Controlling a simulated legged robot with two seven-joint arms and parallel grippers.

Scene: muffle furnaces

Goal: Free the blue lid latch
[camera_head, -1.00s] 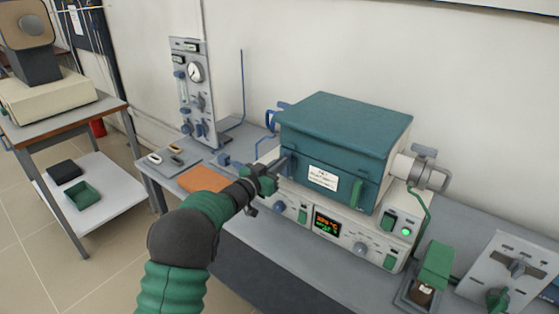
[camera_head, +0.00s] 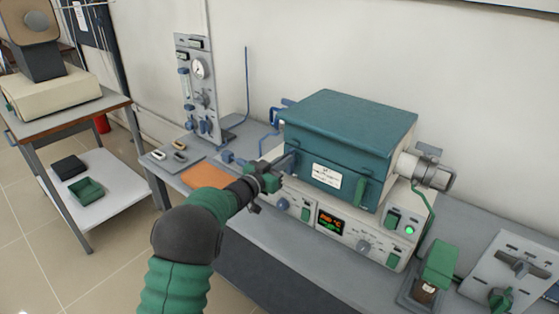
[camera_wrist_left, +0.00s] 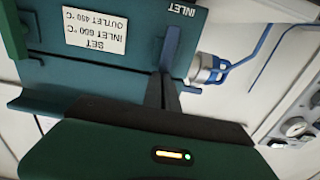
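The teal furnace lid (camera_head: 350,115) looks closed on the muffle furnace. The blue lid latch (camera_head: 290,160) is at the left end of its front, and shows in the left wrist view (camera_wrist_left: 172,45) below the upside-down word INLET. My left gripper (camera_head: 277,172) is right in front of the latch. In the left wrist view its two dark fingers (camera_wrist_left: 162,88) lie close together, with their tips at the latch's end. I cannot tell whether they pinch the latch or only touch it. My right gripper is in no view.
A green handle (camera_head: 362,190) is on the right of the furnace front, above the control panel (camera_head: 330,222). A gauge stand (camera_head: 200,90) and an orange pad (camera_head: 205,174) are to the left. A grey switch panel (camera_head: 510,268) stands at the right.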

